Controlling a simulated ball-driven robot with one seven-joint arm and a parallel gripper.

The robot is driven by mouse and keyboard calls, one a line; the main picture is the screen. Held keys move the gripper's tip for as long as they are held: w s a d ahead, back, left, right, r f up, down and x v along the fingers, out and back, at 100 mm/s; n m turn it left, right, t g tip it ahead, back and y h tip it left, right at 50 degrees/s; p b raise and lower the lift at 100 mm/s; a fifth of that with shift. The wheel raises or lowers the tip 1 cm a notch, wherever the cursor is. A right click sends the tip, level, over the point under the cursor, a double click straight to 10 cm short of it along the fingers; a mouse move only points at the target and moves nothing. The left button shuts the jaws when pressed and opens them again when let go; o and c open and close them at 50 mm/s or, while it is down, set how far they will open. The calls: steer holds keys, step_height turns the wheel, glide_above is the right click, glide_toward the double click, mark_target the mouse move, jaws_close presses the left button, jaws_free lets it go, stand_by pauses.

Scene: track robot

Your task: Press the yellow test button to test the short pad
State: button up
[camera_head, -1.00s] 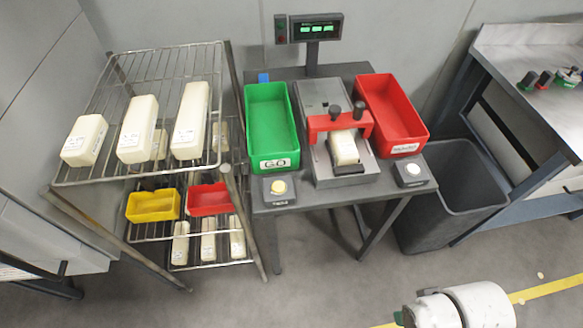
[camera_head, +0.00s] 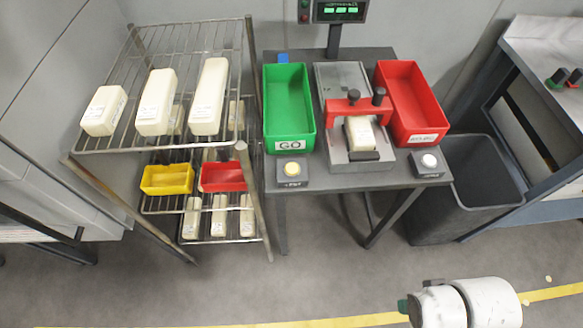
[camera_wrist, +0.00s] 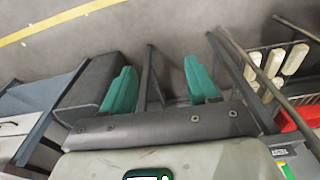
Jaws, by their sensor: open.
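A white button (camera_head: 429,161) is on a box at the front right corner. My gripper (camera_wrist: 163,92) shows in the wrist view with two green fingers wide apart and nothing between them. It is clear of the table and the button; the head view shows only part of my arm at the bottom right.
A wire rack (camera_head: 92,143) with several cream pads, a yellow bin (camera_head: 166,180) and a small red bin stands left of the table. A red bin (camera_head: 411,105) is right of the fixture. A grey waste bin (camera_head: 470,185) stands right of the table. The floor in front is clear.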

stand_by(0.3)
jaws_close()
stand_by(0.5)
stand_by(1.1)
